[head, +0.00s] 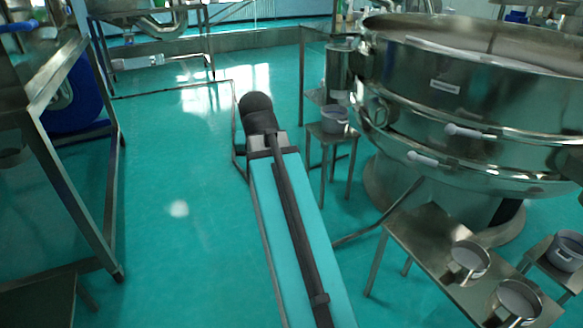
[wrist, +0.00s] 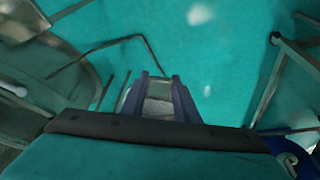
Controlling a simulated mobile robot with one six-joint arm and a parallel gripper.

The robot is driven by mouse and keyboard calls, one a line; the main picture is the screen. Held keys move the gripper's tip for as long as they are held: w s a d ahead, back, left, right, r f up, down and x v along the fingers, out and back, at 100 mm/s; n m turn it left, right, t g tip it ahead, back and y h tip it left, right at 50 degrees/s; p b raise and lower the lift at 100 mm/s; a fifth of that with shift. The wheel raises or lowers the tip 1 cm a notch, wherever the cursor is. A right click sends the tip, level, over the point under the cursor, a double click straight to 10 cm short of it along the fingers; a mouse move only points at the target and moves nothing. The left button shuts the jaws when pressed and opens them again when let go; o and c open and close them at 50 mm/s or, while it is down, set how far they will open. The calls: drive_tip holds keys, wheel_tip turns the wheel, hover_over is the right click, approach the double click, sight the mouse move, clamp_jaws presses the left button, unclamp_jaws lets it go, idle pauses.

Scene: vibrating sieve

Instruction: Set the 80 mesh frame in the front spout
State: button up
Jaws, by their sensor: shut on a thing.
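In the wrist view my gripper (wrist: 160,80) points out over the teal floor. Its two blue-violet fingers are shut on a pale grey piece (wrist: 158,107) low between them. Most of this piece is hidden, and I cannot tell whether it is the 80 mesh frame. In the head view the large steel sieve (head: 430,85) stands at the right, with white-handled clamps. A vertical steel cylinder (head: 339,72), perhaps a spout, hangs at its left side. Two round steel pans or frames lie on the low bench, one nearer the back (head: 468,262) and one in front (head: 517,303). No mesh labels are readable.
A small stand with a grey bucket (head: 335,120) is under the cylinder. The low steel bench (head: 425,235) stands before the sieve, with another bucket (head: 566,250) at its right. A steel rack (head: 62,150) with a blue drum is at the left.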

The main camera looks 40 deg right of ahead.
drive_tip(key=w+a+r+n+y+p, duration=0.1)
drive_tip(key=w+a+r+n+p, duration=0.1)
drive_tip(key=a, duration=0.6)
drive_tip(key=w+a+r+n+t+p, duration=0.1)
drive_tip(key=w+a+r+n+p, duration=0.2)
drive_tip(key=a+r+p, duration=0.4)
drive_tip(key=w+a+r+n+y+p, duration=0.1)
drive_tip(key=w+a+r+n+p, duration=0.2)
drive_tip(key=a, duration=0.7)
drive_tip(key=shift+w+a+r+y+p, duration=0.35)
drive_tip(key=shift+w+r+p, duration=0.2)
drive_tip(key=shift+r+p, duration=0.45)
drive_tip(key=shift+s+f, duration=0.1)
drive_tip(key=shift+s, duration=0.05)
